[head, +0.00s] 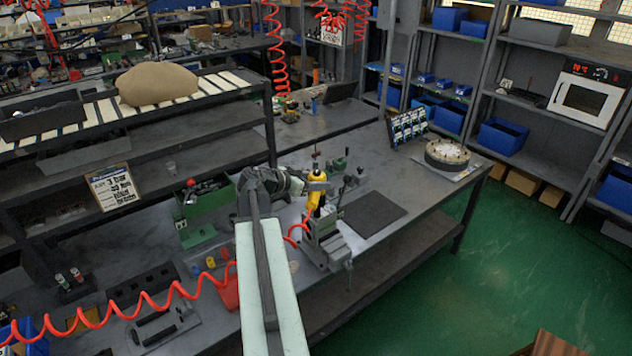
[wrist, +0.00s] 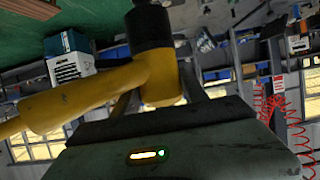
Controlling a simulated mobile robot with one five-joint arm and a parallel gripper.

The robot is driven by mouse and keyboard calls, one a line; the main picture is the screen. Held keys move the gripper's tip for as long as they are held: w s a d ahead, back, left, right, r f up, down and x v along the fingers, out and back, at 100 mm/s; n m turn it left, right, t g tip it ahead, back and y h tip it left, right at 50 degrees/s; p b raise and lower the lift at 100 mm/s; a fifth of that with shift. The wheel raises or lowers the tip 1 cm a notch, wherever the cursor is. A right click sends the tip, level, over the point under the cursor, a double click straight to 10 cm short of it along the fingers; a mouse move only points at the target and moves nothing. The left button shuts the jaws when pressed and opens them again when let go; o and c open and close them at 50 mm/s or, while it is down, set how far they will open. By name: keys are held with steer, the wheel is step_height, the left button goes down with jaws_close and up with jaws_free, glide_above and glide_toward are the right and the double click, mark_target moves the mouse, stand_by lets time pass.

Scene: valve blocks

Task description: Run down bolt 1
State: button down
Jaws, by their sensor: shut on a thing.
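My gripper (head: 306,186) is shut on a yellow power driver (head: 316,195) in the head view. The driver stands about upright above a grey vise (head: 326,246) on the bench, and a red coiled hose runs near it. In the wrist view my gripper (wrist: 160,98) grips the yellow driver (wrist: 158,75), whose black end (wrist: 148,27) points to the top of the picture and whose handle reaches left. Bolt 1 and the valve block cannot be made out. I cannot tell whether the driver's tip touches anything.
A dark mat (head: 373,213) lies on the bench right of the vise. A green toolbox (head: 207,197) stands to the left. A round flange (head: 447,154) and a rack of small parts (head: 408,126) stand at the far right end. The red hose (head: 150,302) crosses the front left.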

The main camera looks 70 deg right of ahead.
mark_target(316, 171)
steer(key=shift+s+f+b, duration=0.1)
steer(key=shift+f+b, duration=0.35)
stand_by(2.7)
steer(key=shift+r, duration=0.2)
steer(key=shift+r+p, duration=0.45)
steer(key=shift+p, duration=0.2)
step_height(316, 171, up, 6)
steer(key=p, duration=0.6)
steer(key=shift+f, duration=0.1)
